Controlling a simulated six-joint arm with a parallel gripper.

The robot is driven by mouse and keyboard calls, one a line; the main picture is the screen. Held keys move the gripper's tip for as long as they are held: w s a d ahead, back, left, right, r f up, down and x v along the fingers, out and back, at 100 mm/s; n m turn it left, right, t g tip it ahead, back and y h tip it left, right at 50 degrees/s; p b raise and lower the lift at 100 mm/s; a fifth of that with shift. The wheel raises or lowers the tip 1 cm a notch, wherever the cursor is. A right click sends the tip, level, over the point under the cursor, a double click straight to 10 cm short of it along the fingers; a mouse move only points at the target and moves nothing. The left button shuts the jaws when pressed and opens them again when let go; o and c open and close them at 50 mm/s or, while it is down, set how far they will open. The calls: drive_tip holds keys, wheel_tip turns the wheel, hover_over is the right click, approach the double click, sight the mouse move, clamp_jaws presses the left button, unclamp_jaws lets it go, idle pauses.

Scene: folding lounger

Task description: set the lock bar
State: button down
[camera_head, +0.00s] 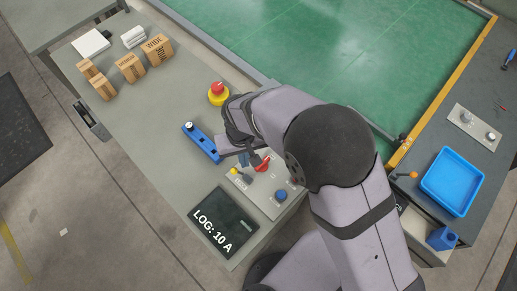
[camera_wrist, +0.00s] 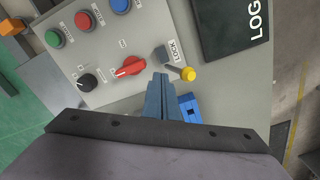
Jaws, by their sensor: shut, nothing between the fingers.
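The lever with a yellow knob (camera_wrist: 187,73), beside the LOCK label, looks like the lock bar; the yellow knob also shows in the head view (camera_head: 234,171). Its dark arm runs from the knob toward a small grey block (camera_wrist: 162,54). The lever is mounted on a light grey control panel (camera_wrist: 105,62). My gripper (camera_wrist: 161,77) is shut and empty, its fingertips just beside the yellow knob and close to the red rotary switch (camera_wrist: 130,67). Whether the fingers touch the lever I cannot tell. In the head view my arm covers part of the panel.
The panel also carries a black knob (camera_wrist: 87,82) and green, red and blue buttons. A dark display (camera_head: 223,220) reads "LOG: 10 A". A blue fixture (camera_head: 201,143), a red emergency button (camera_head: 218,92) and wooden blocks (camera_head: 130,67) stand on the bench. A blue tray (camera_head: 427,183) is right.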

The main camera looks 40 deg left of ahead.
drive_tip(key=shift+r, duration=0.1)
wheel_tip(320, 180, up, 8)
drive_tip(key=w+p, duration=0.1)
drive_tip(key=p, duration=0.5)
drive_tip(key=shift+w, duration=0.15)
idle(0.6)
